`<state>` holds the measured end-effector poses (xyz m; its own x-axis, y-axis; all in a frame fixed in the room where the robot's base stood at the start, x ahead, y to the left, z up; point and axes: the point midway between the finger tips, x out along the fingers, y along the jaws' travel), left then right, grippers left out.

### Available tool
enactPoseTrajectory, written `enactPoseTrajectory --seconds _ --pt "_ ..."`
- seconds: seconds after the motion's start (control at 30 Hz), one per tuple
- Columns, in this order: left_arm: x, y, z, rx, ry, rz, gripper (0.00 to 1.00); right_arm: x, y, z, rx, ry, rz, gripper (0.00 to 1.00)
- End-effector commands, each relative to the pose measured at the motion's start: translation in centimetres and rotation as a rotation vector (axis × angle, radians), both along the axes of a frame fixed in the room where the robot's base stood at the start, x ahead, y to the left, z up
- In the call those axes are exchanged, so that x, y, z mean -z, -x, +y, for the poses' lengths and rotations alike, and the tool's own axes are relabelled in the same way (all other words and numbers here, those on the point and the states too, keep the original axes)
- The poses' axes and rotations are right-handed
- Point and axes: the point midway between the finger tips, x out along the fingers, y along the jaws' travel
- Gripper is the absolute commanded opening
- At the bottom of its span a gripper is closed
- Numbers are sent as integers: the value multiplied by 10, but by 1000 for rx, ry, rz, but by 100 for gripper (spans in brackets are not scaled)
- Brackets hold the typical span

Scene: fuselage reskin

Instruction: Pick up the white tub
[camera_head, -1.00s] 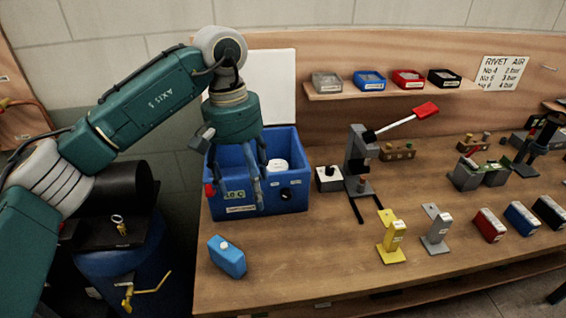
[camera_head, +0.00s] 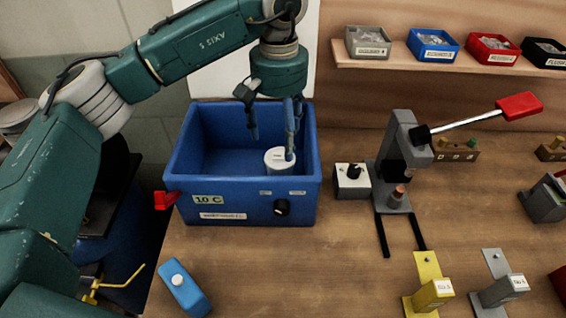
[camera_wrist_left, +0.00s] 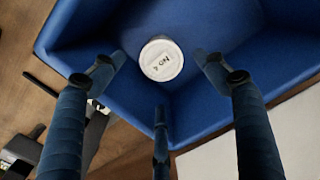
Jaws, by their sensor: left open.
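The white tub (camera_head: 279,160) stands inside the blue bin (camera_head: 180,170), toward the bin's right side. In the left wrist view the tub (camera_wrist_left: 161,60) shows its round white lid, which reads "No 4". My left gripper (camera_head: 273,142) is over the bin with its fingers pointing down. Its fingers are spread and empty; in the left wrist view they (camera_wrist_left: 160,80) lie around and below the tub in the picture, not gripping it. In the head view one finger overlaps the tub's right edge; I cannot tell whether it touches. My right gripper is not in view.
The bin's walls surround the tub. A grey lever press (camera_head: 403,160) and a small box with a black knob (camera_head: 352,180) stand right of the bin. A blue block (camera_head: 184,290) lies in front. A shelf with small trays (camera_head: 372,42) is behind.

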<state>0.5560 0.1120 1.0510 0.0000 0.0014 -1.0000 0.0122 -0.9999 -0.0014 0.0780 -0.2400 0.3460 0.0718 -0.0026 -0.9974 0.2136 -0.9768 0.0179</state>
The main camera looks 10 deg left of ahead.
Motion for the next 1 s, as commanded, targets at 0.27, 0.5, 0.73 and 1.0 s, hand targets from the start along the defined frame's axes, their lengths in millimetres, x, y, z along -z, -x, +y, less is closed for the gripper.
enactPoseTrajectory --seconds 0.27,0.5,0.73,1.0 --pt "27 0 0 -1 0 0 73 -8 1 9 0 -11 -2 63" --pt "60 1 1 -2 0 3 73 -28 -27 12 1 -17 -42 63" --pt "77 0 1 -2 0 -1 73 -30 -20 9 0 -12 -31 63" --pt "77 0 1 -1 0 -1 51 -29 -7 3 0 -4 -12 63"
